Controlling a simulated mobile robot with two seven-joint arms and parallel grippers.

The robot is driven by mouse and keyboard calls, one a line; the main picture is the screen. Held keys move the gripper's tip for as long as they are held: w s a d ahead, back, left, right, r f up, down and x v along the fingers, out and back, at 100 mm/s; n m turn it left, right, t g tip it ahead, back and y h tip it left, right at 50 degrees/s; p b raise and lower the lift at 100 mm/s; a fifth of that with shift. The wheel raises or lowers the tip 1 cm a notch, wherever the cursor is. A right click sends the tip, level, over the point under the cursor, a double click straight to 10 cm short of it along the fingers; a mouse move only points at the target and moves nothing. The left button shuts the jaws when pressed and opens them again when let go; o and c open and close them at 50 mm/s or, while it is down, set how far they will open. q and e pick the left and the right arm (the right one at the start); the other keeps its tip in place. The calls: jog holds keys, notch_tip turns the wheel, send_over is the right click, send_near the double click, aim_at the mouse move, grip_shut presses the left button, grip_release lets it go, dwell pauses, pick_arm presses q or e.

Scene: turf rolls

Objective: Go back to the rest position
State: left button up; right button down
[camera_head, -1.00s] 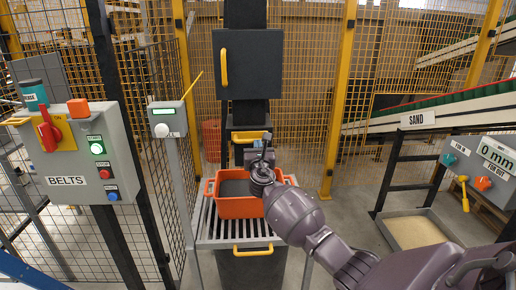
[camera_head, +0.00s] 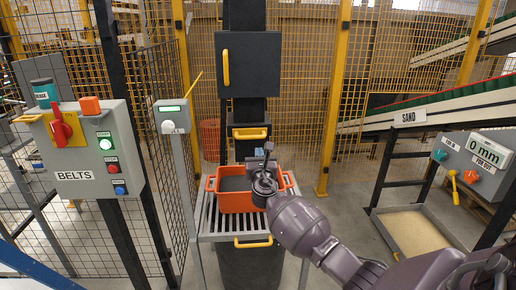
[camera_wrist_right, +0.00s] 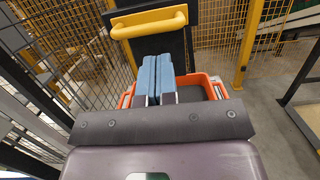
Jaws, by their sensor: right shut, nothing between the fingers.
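My right gripper (camera_head: 267,152) reaches in from the lower right in the head view and hangs over the orange crate (camera_head: 237,203). In the right wrist view its two blue-grey fingers (camera_wrist_right: 152,80) lie side by side, shut with nothing between them. The crate, with dark grey contents, also shows behind the fingers in the right wrist view (camera_wrist_right: 214,90). My left gripper is in neither view.
The crate stands on a slatted metal stand (camera_head: 209,222) with a yellow handle (camera_head: 253,242). A dark cabinet (camera_head: 249,65) is behind it. A BELTS panel (camera_head: 82,150) stands left.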

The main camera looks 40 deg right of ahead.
jog(key=v, duration=0.7)
jog(key=shift+p, duration=0.4)
jog(key=shift+f, duration=0.1)
